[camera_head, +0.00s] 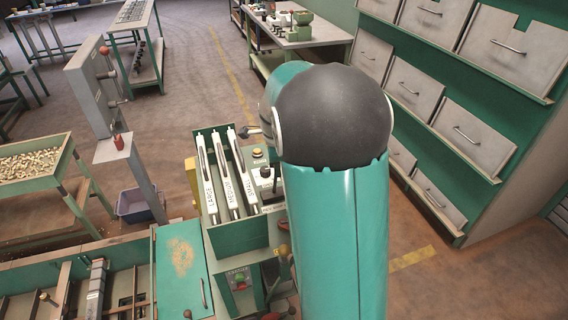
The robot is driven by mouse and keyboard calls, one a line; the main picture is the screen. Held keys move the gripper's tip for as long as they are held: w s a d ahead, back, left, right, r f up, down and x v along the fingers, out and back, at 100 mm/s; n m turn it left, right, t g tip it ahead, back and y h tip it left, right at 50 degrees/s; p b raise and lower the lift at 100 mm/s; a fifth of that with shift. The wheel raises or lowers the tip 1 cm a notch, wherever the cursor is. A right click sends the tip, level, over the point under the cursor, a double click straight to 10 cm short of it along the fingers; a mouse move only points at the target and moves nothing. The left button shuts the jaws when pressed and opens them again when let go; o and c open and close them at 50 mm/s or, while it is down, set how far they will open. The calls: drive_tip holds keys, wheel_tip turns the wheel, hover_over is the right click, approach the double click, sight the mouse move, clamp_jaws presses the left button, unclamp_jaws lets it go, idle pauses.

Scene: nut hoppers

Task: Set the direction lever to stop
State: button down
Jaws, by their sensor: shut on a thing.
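A green console (238,238) stands in front of me, with three white slotted strips (228,177) on its sloped top. Right of the strips is a small grey panel with a yellow button (257,152) and a black-knobbed lever (265,172). I cannot read which lever is the direction lever, nor its setting. My gripper (244,132) is small in view beside the black joint of my arm, near the upper end of the right strip. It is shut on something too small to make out. My arm hides the console's right side.
A grey post (95,90) with red-knobbed levers stands left of the console, with a blue-grey bin (139,204) by its foot. A nut-filled tray (30,160) is at far left. Grey drawers (466,133) line the right. Open floor lies behind the console.

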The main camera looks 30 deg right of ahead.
drive_tip(key=shift+w+a, duration=0.2)
drive_tip(key=shift+a, duration=0.55)
drive_tip(key=c, duration=1.1)
unclamp_jaws()
drive_tip(key=shift+c, duration=0.2)
drive_tip(key=shift+d, duration=0.1)
drive_tip(key=shift+r, duration=0.1)
drive_tip(key=shift+s+r, duration=0.1)
drive_tip(key=shift+r, duration=0.3)
wheel_tip(320, 180, up, 13)
drive_tip(key=s+a, duration=0.1)
drive_tip(key=shift+s+a+f, duration=0.15)
drive_tip(key=shift+s+f, duration=0.05)
drive_tip(key=shift+s, duration=0.2)
